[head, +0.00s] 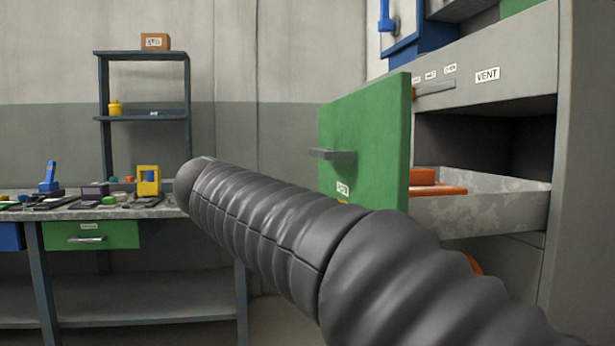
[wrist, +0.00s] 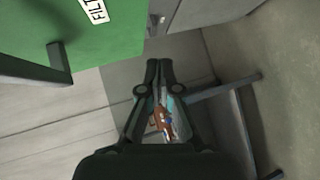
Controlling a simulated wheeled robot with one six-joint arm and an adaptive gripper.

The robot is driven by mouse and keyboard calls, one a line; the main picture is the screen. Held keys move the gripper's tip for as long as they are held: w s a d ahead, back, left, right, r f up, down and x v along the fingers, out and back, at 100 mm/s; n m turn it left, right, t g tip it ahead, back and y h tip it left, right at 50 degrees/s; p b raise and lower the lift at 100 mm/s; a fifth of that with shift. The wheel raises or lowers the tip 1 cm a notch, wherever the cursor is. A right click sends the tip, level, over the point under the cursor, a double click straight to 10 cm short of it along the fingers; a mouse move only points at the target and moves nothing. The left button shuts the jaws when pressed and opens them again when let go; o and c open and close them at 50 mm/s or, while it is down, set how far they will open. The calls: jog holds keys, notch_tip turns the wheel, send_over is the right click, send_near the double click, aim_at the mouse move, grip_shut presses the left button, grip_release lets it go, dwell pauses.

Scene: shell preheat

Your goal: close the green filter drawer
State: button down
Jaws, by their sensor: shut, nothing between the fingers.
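The green filter drawer (head: 365,140) stands pulled out from the grey cabinet on the right in the head view. Its front has a grey bar handle (head: 332,154) and a small label. The grey tray (head: 490,206) behind the front shows orange items inside. In the wrist view the green front (wrist: 70,30) fills the upper left, with a label partly reading "FILT" and the dark handle (wrist: 58,62). My gripper (wrist: 159,66) is shut and empty, to the right of the handle and apart from it in the picture. The head view does not show the gripper.
The grey cabinet (head: 580,150) has an open dark bay above the drawer tray and a "VENT" label. A workbench (head: 150,212) with several tools and another green drawer (head: 90,236) stands at left, before a shelf rack (head: 140,118). My ribbed arm crosses the foreground.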

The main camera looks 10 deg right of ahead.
jog(key=w+a+r+t+h, duration=0.2)
jog(key=w+a+r+h, duration=0.1)
jog(key=a+r, duration=0.35)
send_near(325, 163)
jog(key=x, duration=0.5)
jog(key=shift+w+a+b, duration=0.3)
jog(key=shift+w, duration=0.15)
jog(key=shift+d, duration=0.7)
